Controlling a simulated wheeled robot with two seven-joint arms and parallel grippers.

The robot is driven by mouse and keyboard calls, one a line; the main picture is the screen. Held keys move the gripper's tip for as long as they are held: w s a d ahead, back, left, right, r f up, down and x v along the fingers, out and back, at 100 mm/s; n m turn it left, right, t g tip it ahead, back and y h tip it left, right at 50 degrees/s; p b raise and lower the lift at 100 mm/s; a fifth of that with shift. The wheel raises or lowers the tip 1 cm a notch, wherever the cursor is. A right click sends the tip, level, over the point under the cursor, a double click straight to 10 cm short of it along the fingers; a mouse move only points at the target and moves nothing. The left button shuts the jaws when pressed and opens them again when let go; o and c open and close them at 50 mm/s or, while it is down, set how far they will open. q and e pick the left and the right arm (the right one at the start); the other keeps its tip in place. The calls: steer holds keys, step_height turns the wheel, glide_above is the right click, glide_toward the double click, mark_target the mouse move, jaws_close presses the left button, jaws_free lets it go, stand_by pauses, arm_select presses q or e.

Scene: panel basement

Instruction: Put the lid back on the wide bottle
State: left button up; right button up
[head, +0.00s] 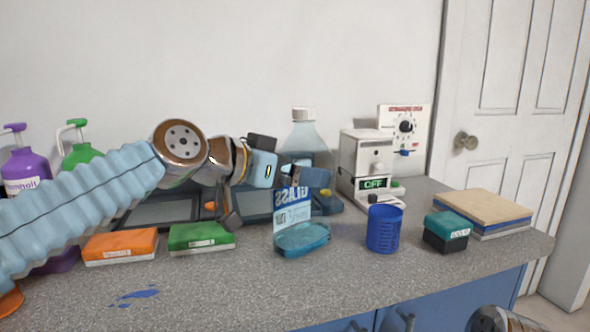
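A wide clear bottle (302,238) stands at the middle of the counter, with blue liquid low in it and a label reading backwards through it. A clear shoulder with a white cap (303,114) shows above and looks like its top; my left gripper hides the part between. I cannot tell whether this cap is the lid or how it is seated, and I see no separate lid. My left gripper (308,176) reaches across in front of the bottle's middle, side-on. Whether its fingers are open, touch the bottle or hold something is unclear. My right gripper is not in view.
A blue cup (384,228), a teal-topped box (446,232) and stacked boards (485,212) stand right. A white device (366,165) reading OFF is behind. Orange (120,246) and green (201,238) packs lie left, near a blue spill (135,296). The front middle counter is clear.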

arm_select(q)
steer(key=b+v, duration=0.3)
steer(key=v, duration=0.9)
steer(key=shift+r, duration=0.15)
